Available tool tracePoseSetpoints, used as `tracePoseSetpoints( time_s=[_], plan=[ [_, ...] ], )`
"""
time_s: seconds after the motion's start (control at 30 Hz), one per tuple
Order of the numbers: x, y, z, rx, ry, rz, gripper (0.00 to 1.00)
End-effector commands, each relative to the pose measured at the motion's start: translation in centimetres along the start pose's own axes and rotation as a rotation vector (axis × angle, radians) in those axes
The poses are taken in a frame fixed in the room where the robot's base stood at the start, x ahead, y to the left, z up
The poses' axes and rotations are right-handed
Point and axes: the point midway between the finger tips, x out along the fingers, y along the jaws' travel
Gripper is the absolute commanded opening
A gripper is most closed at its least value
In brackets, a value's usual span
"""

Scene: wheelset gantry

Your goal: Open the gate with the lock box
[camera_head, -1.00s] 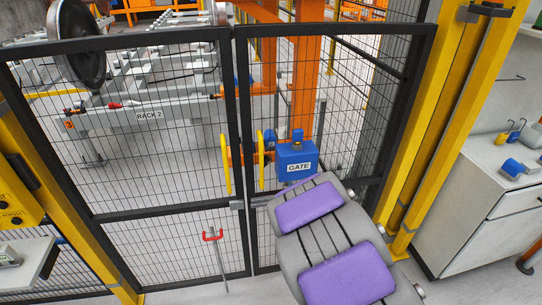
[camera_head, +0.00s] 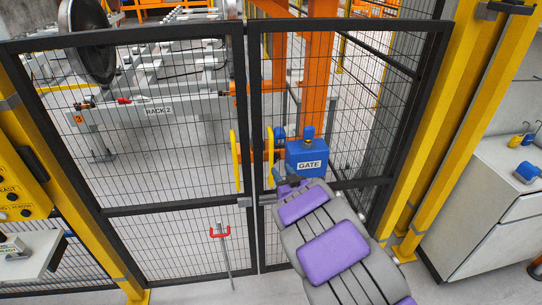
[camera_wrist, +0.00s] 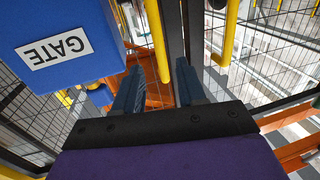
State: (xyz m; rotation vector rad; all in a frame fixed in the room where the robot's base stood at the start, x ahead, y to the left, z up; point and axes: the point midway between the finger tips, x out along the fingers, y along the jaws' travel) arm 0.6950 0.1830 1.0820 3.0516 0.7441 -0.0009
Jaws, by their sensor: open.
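The black mesh gate (camera_head: 250,110) has two leaves that meet at a middle post and stands shut. A blue lock box labelled GATE (camera_head: 308,158), with a blue knob on top, is on the right leaf. Yellow upright handles, a left one (camera_head: 235,160) and a right one (camera_head: 269,158), flank the middle post. My gripper (camera_head: 284,182) is at the lower left of the box, partly hidden by my arm. In the wrist view my gripper (camera_wrist: 158,88) is open and empty, fingers pointing toward the middle post and a yellow handle (camera_wrist: 157,40). The box (camera_wrist: 65,45) is at its upper left.
Yellow posts (camera_head: 425,130) frame the gate on the right. A grey cabinet (camera_head: 480,210) stands beyond them. A red-handled drop rod (camera_head: 221,235) is low on the left leaf. A rack labelled RACK 2 (camera_head: 150,112) is behind the gate. A yellow control panel (camera_head: 18,190) is at far left.

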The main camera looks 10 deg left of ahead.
Motion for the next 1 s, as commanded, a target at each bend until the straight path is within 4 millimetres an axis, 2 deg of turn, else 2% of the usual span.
tracePoseSetpoints(
  time_s=[0.6, 0.8, 1.0],
  plan=[
    [7.7, 0.1, 0.1, 0.002, 0.003, 0.0, 0.4],
    [9.7, 0.1, -0.1, 0.0, 0.003, 0.001, 0.4],
    [10.7, 0.1, 0.0, 0.0, 0.0, 0.002, 0.4]
  ],
)
